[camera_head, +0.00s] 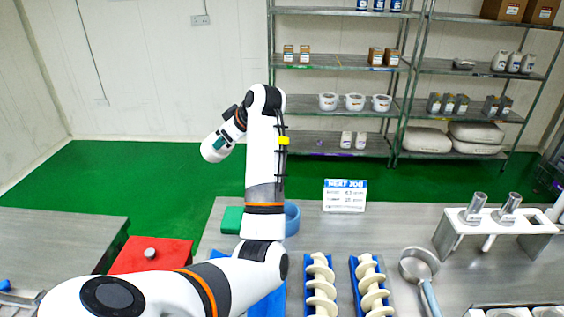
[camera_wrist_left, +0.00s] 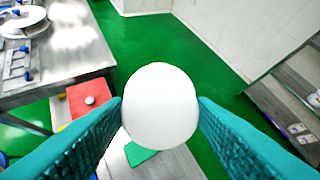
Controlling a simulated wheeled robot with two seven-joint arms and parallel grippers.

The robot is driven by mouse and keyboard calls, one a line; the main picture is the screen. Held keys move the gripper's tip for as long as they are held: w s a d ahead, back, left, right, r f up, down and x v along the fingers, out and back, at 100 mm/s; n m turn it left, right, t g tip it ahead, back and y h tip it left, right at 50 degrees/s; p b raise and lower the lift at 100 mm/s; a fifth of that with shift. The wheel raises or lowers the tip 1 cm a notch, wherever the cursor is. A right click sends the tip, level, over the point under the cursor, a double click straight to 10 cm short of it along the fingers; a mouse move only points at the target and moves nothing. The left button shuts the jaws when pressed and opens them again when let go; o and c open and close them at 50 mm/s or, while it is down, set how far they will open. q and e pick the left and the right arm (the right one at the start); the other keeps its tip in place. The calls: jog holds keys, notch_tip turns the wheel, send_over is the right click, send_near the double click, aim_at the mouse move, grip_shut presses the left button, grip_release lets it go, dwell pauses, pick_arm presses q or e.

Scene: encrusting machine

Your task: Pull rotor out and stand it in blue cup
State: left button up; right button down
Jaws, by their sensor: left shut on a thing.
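My left gripper (camera_head: 219,143) is raised above the back of the table in the head view, over the green floor. Its teal fingers are shut on a white, round-ended piece, likely the rotor (camera_head: 211,153). In the left wrist view the rotor (camera_wrist_left: 160,105) sits between both fingers (camera_wrist_left: 160,118), its blunt end facing the camera; the rest of its shape is hidden. The blue cup (camera_head: 292,218) stands on the table behind my left arm, which covers much of it. My right gripper is not in view.
A red block with a grey knob (camera_head: 150,254) and a green block (camera_head: 231,220) are near the arm. Blue trays hold white screws (camera_head: 320,285).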

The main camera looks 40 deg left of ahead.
aim_at(221, 160)
pick_arm(q)
jog(key=a+n+h, duration=0.1)
jog(key=s+a+f+n+g+h, duration=0.1)
jog(key=a+n, duration=0.1)
jog(key=s+a+f+n+g+h, duration=0.1)
jog(key=shift+a+f+h, duration=0.1)
jog(key=shift+a+h, duration=0.2)
jog(key=shift+a, duration=0.1)
jog(key=f+n+h, duration=0.2)
jog(key=f, duration=0.1)
jog(key=shift+w+a, duration=0.15)
jog(key=shift+a, duration=0.05)
jog(key=shift+w+d+f+n+h, duration=0.25)
jog(key=shift+w+d+f+h, duration=0.1)
jog(key=shift+f, duration=0.2)
jog(key=shift+w+d+f+n+h, duration=0.25)
jog(key=shift+w+d+f, duration=0.05)
jog(key=shift+f, duration=0.2)
jog(key=w+d+m+t+h, duration=0.2)
jog(key=w+d+h, duration=0.1)
jog(key=w+d, duration=0.9)
jog(key=f+b, duration=0.1)
jog(key=s+d+f+b, duration=0.1)
jog(key=f, duration=0.1)
jog(key=f+b, duration=0.1)
jog(key=f, duration=0.1)
jog(key=shift+s+d, duration=0.3)
jog(key=shift+s, duration=0.1)
jog(key=shift+d+r, duration=0.15)
jog(key=shift+r, duration=0.1)
